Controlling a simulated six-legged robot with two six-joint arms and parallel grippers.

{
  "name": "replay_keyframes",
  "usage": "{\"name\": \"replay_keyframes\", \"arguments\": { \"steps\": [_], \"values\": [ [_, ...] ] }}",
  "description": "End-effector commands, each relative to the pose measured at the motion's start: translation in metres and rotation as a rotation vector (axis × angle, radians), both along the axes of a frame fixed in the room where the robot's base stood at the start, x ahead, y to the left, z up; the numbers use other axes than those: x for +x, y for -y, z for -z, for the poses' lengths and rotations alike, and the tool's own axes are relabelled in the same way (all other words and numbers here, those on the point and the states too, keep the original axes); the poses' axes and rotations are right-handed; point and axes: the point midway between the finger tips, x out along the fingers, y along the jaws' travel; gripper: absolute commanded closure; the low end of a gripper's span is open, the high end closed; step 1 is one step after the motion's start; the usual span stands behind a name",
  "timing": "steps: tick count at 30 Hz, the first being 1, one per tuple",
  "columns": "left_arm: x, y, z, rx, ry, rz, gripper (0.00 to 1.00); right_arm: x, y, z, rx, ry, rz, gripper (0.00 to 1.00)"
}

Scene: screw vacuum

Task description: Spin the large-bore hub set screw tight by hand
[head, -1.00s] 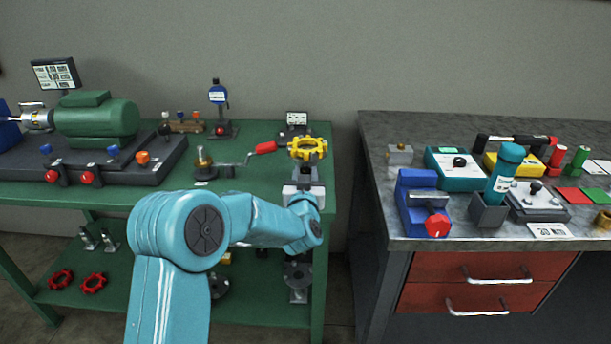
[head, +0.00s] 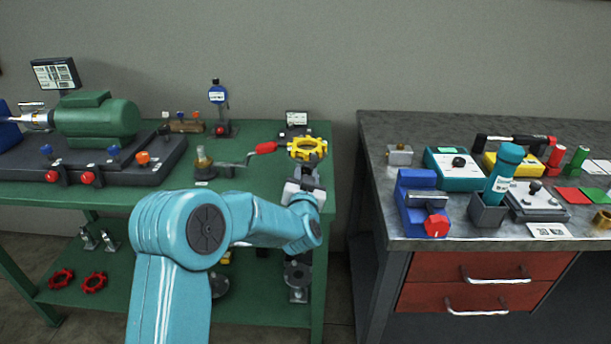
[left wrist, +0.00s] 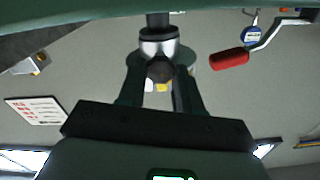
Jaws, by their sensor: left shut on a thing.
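My left arm reaches to the right end of the green bench in the head view. My left gripper (head: 305,178) is just below a yellow handwheel (head: 308,149), and its fingers are small and partly hidden there. In the left wrist view the two dark fingers (left wrist: 160,82) are shut on a dark, round-ended piece (left wrist: 160,69) with a bright metal collar (left wrist: 159,44) and a black shaft above. This piece is probably the hub set screw, but its thread and seating are hidden. My right gripper is not in view.
A crank with a red handle (head: 266,148) lies close left of the gripper. A small sign (head: 296,118) and a dial gauge (head: 218,97) stand behind. A grey workbench (head: 380,128) with several fixtures is to the right, across a gap.

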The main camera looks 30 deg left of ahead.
Motion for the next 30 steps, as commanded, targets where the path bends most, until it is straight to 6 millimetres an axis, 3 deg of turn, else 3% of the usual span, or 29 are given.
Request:
{"name": "replay_keyframes", "arguments": {
  "steps": [1,2,3,4,13,17,30],
  "values": [
    [0.000,0.000,0.002,-0.003,-0.005,-0.001,0.96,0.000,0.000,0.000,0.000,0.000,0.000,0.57],
    [0.000,0.000,0.002,-0.003,-0.005,-0.001,0.56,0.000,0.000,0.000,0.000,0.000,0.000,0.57],
    [0.000,0.000,0.002,-0.003,-0.004,0.000,0.43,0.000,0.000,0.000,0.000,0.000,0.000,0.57],
    [0.000,0.000,0.002,-0.003,-0.004,0.000,0.40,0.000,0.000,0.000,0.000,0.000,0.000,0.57],
    [-0.001,0.001,0.001,-0.002,-0.001,-0.001,0.40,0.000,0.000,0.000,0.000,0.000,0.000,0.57],
    [-0.012,0.008,0.001,-0.003,-0.003,0.002,0.40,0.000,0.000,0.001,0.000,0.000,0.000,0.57],
    [-0.106,0.066,0.001,-0.003,-0.003,0.003,0.40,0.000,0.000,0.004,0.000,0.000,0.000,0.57]
  ]
}}
